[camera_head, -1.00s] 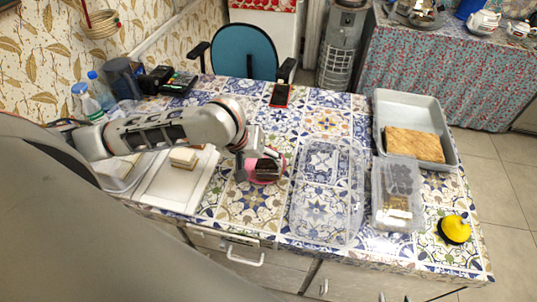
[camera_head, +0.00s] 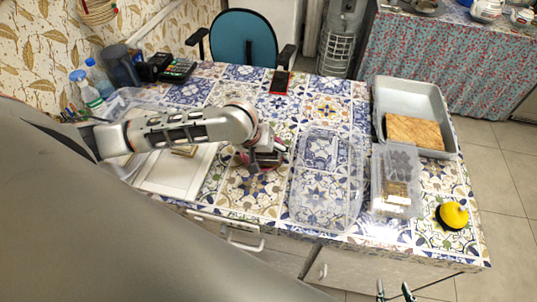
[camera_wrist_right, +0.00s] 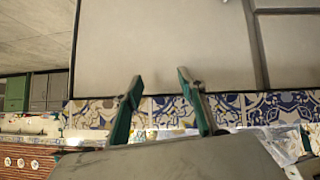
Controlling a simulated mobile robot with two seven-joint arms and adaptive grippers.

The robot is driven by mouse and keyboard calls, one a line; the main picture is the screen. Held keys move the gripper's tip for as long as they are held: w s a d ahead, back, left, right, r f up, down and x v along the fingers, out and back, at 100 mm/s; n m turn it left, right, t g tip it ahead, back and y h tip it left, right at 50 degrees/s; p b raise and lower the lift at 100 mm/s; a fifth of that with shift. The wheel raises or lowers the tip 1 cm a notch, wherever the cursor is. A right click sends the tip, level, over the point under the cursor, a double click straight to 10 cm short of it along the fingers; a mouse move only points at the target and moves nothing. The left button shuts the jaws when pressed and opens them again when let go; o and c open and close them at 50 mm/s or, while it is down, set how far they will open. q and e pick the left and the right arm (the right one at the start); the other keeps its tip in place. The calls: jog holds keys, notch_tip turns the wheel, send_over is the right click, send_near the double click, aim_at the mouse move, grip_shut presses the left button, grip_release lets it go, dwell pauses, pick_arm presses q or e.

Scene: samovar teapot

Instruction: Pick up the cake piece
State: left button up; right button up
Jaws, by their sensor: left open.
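The dark cake piece (camera_head: 270,159) is at the middle left of the table in the head view, on a small pink plate (camera_head: 240,158), mostly hidden by my left gripper. My left gripper (camera_head: 262,163) points down right over the cake piece with its jaws open; whether its fingers touch the cake is hidden. My right gripper (camera_wrist_right: 160,86) is open and empty in the right wrist view, with its green fingers apart. Its fingertips (camera_head: 394,291) also show at the bottom of the head view, beyond the table's front edge.
A white board (camera_head: 172,178) lies under my left arm. A clear plastic lid (camera_head: 328,190), a clear box (camera_head: 395,200) and a grey tray (camera_head: 440,110) with a golden slab (camera_head: 414,131) stand to the right. A yellow round object (camera_head: 453,215) and a phone (camera_head: 280,82) lie apart.

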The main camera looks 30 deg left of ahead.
pick_arm(q)
jog(key=c, duration=1.3)
jog(key=shift+r, duration=0.1)
